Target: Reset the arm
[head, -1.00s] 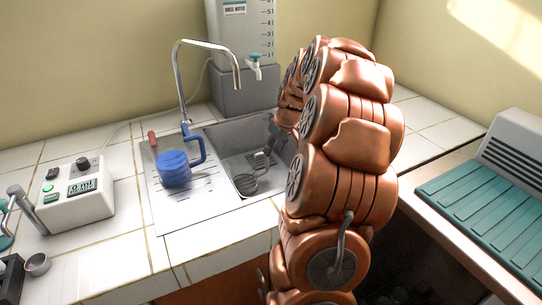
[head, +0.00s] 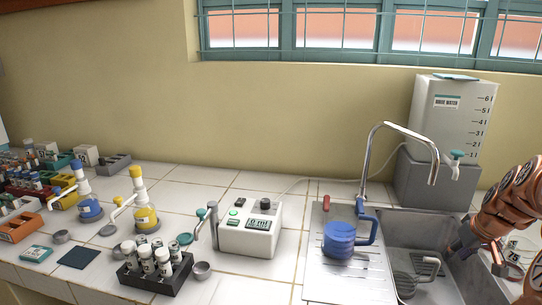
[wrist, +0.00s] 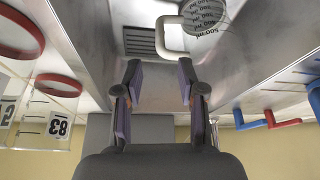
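My copper-coloured arm (head: 508,205) comes in at the right edge of the head view. My gripper (head: 462,243) is low over the sink (head: 432,289) there, small and partly cut by shadow. In the wrist view my gripper (wrist: 160,78) has its two purple-padded fingers apart, with nothing between them. A clear vessel with a pale handle (wrist: 178,35) and printed marks is beyond the fingertips, apart from them. It seems to be the handled vessel (head: 424,278) in the sink.
A blue jug (head: 339,240) stands on the drainboard (head: 345,284), beside the tap (head: 368,160). A water tank (head: 452,110) stands behind the sink. A white meter box (head: 250,236) and a vial rack (head: 160,280) are left. Red-rimmed clear containers (wrist: 60,85) are near the gripper.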

